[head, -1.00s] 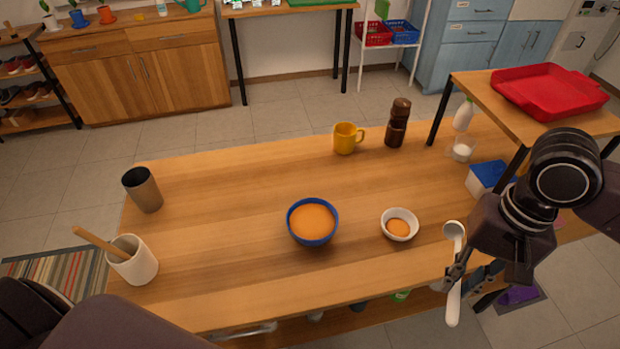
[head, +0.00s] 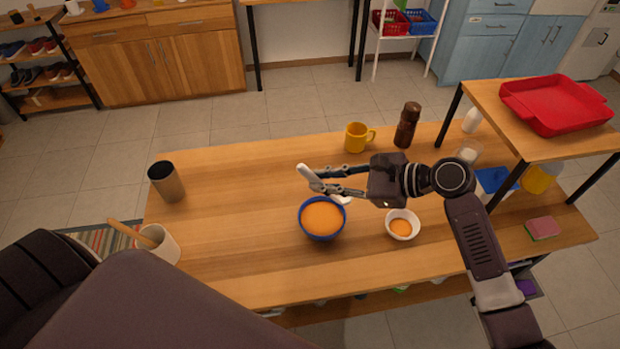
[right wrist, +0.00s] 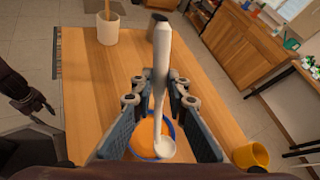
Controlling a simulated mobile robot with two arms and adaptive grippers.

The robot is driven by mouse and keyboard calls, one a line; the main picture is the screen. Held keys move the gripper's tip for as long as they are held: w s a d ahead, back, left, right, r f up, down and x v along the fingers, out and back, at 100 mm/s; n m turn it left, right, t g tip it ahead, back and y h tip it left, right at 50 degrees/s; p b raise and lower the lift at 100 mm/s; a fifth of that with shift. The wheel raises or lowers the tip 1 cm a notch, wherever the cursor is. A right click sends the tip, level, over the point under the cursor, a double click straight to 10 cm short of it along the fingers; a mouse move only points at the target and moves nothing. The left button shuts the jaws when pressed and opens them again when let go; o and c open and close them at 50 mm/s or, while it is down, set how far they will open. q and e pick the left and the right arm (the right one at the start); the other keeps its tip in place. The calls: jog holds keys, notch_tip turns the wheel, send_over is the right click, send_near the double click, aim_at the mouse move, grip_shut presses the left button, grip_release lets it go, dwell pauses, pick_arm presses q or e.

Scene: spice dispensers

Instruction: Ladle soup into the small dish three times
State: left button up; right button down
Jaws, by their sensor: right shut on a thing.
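The blue bowl (head: 322,233) of orange soup stands mid-table. The small white dish (head: 403,236) to its right has a little orange soup in it. My right gripper (head: 318,180) is shut on the white ladle (head: 307,173) by its handle, above the far side of the blue bowl. In the right wrist view, the ladle (right wrist: 162,50) runs between the fingers, and its scoop (right wrist: 160,149) is over the blue bowl (right wrist: 145,147); I cannot tell whether it touches the soup. My left gripper (right wrist: 42,103) shows dark at the left of the right wrist view, its jaws unclear.
A yellow mug (head: 356,137) and a brown grinder (head: 407,125) stand at the back. A dark cup (head: 168,183) and a white crock (head: 160,246) with a wooden utensil stand left. A raised shelf with a red tray (head: 555,105) is at right. The table left of the bowl is clear.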

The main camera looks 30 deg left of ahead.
jog(key=a+f+m+t+y+p, duration=0.2)
jog(key=a+f+m+t, duration=0.2)
jog(key=f+t, duration=0.1)
jog(key=shift+w+m+t, duration=0.4)
jog(key=shift+t, duration=0.2)
jog(key=shift+f, duration=0.15)
